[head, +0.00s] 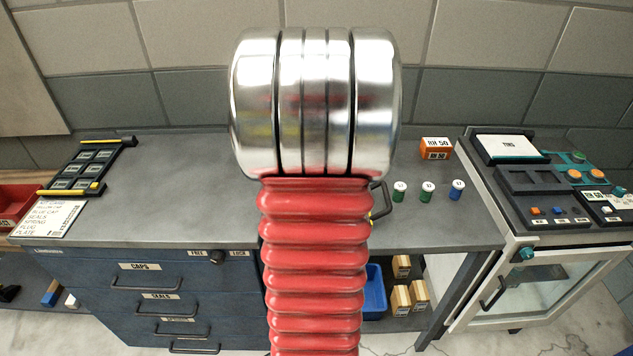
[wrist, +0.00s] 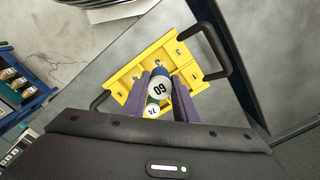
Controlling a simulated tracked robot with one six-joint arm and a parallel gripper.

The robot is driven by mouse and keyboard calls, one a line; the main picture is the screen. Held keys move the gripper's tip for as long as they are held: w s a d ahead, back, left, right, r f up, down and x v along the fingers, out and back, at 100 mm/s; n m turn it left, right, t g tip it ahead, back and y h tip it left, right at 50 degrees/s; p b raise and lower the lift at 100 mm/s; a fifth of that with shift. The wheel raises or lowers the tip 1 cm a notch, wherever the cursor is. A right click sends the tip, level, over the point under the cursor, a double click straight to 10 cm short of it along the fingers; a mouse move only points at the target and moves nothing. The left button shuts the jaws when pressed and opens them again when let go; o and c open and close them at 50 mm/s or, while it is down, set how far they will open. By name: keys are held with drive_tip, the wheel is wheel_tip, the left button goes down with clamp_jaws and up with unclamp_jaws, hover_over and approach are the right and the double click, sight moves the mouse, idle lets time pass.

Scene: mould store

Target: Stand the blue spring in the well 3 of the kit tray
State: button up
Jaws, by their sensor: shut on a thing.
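In the wrist view, my gripper (wrist: 160,92) has two purple fingers shut on a blue cylinder with a white top marked 09 (wrist: 159,86), which I take as the blue spring. It is held over a yellow tray with black handles (wrist: 127,77), apparently the kit tray. A green piece with a white top (wrist: 151,108) shows just below it between the fingers. In the head view my arm hides the gripper and most of the tray; one black handle (head: 381,197) shows.
Two green pieces (head: 400,191) and a blue one (head: 456,189) stand on the grey bench right of my arm. An orange box (head: 435,149) stands behind them. A dark rack with yellow bars (head: 88,167) lies at the left. The left-centre bench (head: 190,200) is clear.

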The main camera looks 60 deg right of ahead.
drive_tip(key=shift+s+f, duration=0.1)
drive_tip(key=shift+f, duration=2.45)
drive_tip(key=shift+f, duration=0.65)
idle(0.5)
drive_tip(key=o, duration=1.1)
drive_tip(key=c, duration=0.3)
